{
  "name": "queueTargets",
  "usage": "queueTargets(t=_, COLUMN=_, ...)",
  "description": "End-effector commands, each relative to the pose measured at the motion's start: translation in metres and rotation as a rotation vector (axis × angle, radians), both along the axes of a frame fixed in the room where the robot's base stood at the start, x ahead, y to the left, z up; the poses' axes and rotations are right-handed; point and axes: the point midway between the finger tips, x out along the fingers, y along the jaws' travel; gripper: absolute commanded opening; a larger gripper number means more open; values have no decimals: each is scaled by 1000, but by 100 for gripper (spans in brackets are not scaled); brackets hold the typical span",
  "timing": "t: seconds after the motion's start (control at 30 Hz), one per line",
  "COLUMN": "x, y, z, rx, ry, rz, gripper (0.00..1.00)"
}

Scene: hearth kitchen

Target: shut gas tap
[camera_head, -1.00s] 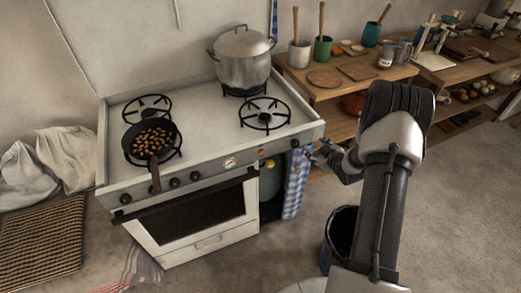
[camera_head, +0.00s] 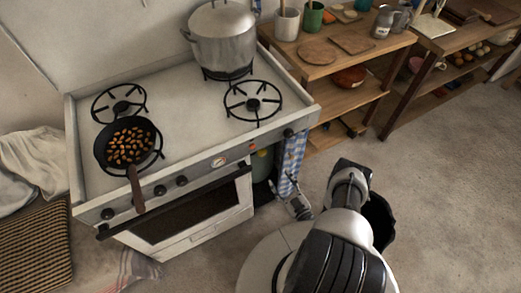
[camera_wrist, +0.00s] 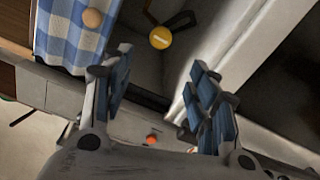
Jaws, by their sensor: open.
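A yellow round cap (camera_wrist: 160,37), which looks like the gas tap, shows in the wrist view with dark bars beside it, in the dark recess next to the stove. I cannot tell which way it is turned. In the head view a green gas bottle (camera_head: 262,163) stands in that recess, partly hidden by the stove's edge and a cloth; its tap is not clear there. My gripper (camera_wrist: 160,80) is open and empty, and the cap shows beyond the gap between its fingers, apparently apart from them. In the head view my gripper (camera_head: 290,200) is low in front of the recess.
A blue checked cloth (camera_head: 292,160) hangs right beside the recess and is close in the wrist view (camera_wrist: 70,35). The white stove (camera_head: 190,115) bears a pan of nuts (camera_head: 128,146) and a lidded pot (camera_head: 222,40). A black bin (camera_head: 379,218) stands right of my arm.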

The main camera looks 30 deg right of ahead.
Motion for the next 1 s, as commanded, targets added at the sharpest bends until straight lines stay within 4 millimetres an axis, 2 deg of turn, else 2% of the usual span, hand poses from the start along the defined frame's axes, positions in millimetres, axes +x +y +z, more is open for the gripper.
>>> queueTargets(t=0.6, x=129, y=5, z=-1, rx=-1, ry=-2, rz=5, gripper=54)
queueTargets(t=0.8, x=155, y=6, z=-1, rx=0, ry=1, rz=3, gripper=54)
queueTargets(t=1.0, x=164, y=6, z=1, rx=1, ry=1, rz=1, gripper=54)
